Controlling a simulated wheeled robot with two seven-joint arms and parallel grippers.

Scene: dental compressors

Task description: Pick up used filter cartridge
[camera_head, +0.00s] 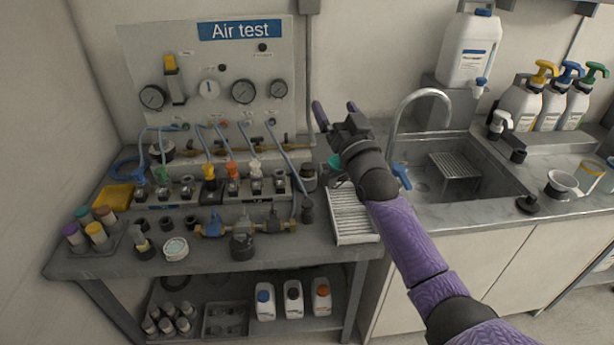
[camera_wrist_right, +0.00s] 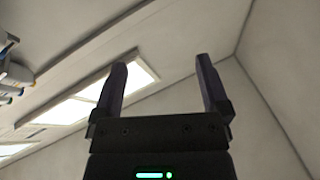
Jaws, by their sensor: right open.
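My right gripper (camera_head: 335,109) is raised in front of the wall, between the Air test panel and the sink tap. Several capped cartridges stand in a rack (camera_head: 97,233) at the left of the bench. A row of small units with a yellow-topped one (camera_head: 209,176) and an orange-topped one (camera_head: 232,170) stands below the panel. I cannot tell which piece is the used filter cartridge. My left gripper is not in view.
The Air test panel (camera_head: 212,85) has gauges and blue hoses down to the bench. A ribbed white tray (camera_head: 352,218) lies below my right forearm. The sink (camera_head: 480,185), its tap (camera_head: 393,125) and several bottles are on the right. A lower shelf holds bottles (camera_head: 293,300).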

